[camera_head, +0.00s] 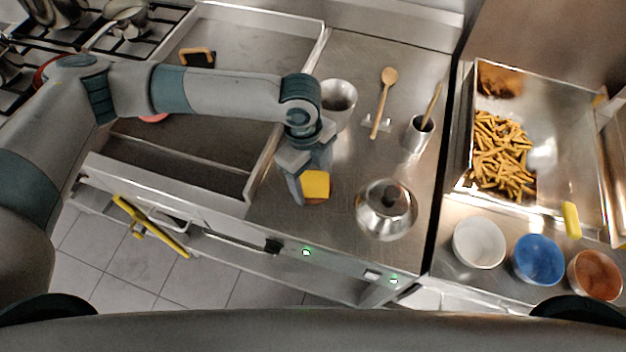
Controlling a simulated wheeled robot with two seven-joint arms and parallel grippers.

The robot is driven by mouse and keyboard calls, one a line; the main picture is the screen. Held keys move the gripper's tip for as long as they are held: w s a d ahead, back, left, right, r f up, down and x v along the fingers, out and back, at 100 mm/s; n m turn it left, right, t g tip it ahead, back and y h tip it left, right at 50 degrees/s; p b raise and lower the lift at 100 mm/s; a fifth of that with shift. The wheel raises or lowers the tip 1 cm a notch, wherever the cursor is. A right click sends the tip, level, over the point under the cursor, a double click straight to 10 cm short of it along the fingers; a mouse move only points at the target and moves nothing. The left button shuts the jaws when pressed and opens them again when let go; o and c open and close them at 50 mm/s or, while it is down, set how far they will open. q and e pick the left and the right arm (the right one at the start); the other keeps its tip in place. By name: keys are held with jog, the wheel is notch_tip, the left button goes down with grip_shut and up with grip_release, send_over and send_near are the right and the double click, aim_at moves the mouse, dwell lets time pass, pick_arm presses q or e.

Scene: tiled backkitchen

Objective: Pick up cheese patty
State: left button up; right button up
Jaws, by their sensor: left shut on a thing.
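The cheese patty (316,185) shows as a yellow square slice over a brown edge, above the steel counter near its front. My left gripper (306,190) points down over the counter and is shut on the cheese patty. The fingers hide part of its left side. I cannot tell whether the patty touches the counter. My right gripper is not in view.
Fries (502,155) and bowls (479,242) are at right. A sunken basin lies left.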

aim_at(315, 185)
pick_arm(q)
jog(key=shift+r+b, duration=0.4)
jog(key=shift+r, duration=0.2)
notch_tip(315, 185, up, 2)
jog(key=shift+r+b, duration=0.25)
jog(key=shift+b, duration=0.4)
jog(key=s+d+r+b, duration=0.3)
jog(key=s+r, duration=0.4)
jog(key=s, duration=0.4)
jog(key=shift+d, duration=0.55)
